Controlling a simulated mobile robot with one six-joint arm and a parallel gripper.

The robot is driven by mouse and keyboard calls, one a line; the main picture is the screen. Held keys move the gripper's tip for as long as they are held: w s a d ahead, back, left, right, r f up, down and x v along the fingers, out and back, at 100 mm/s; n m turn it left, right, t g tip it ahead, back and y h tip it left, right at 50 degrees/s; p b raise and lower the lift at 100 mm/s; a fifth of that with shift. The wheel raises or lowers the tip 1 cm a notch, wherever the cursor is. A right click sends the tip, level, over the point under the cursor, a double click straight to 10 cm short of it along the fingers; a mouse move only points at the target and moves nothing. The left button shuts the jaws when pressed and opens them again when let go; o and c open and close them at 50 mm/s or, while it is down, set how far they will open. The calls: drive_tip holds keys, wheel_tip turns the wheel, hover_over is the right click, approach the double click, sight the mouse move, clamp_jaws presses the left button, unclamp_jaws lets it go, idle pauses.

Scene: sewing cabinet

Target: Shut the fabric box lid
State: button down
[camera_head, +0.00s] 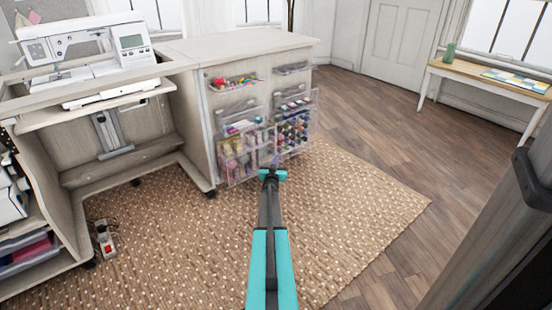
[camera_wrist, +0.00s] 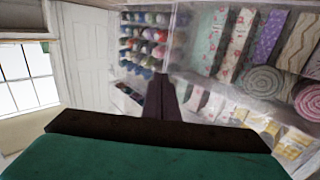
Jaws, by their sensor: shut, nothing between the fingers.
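The fabric box (camera_head: 237,168) is a clear plastic bin at the lower left of the cabinet front, holding rolled and folded fabrics. In the wrist view the fabric box (camera_wrist: 235,75) fills the right side, showing patterned rolls through clear plastic. Its lid is transparent, and I cannot tell which clear edge belongs to it or how far open it stands. My gripper (camera_head: 274,164) is shut and empty, in front of the cabinet between the fabric box and the thread rack. In the wrist view my gripper's dark fingers (camera_wrist: 162,85) are together near the clear plastic edge; contact is unclear.
The clear thread rack (camera_head: 294,125) with colourful spools is beside the fabric box. Clear bins (camera_head: 234,84) sit higher on the cabinet (camera_head: 210,48). A sewing machine (camera_head: 80,45) stands at left. A patterned rug (camera_head: 350,215) covers the floor, with open room to the right.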

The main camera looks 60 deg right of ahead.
drive_tip(key=s+p+v, duration=0.2)
drive_tip(key=p+v, duration=0.1)
drive_tip(key=v, duration=0.7)
drive_tip(key=shift+d, duration=0.3)
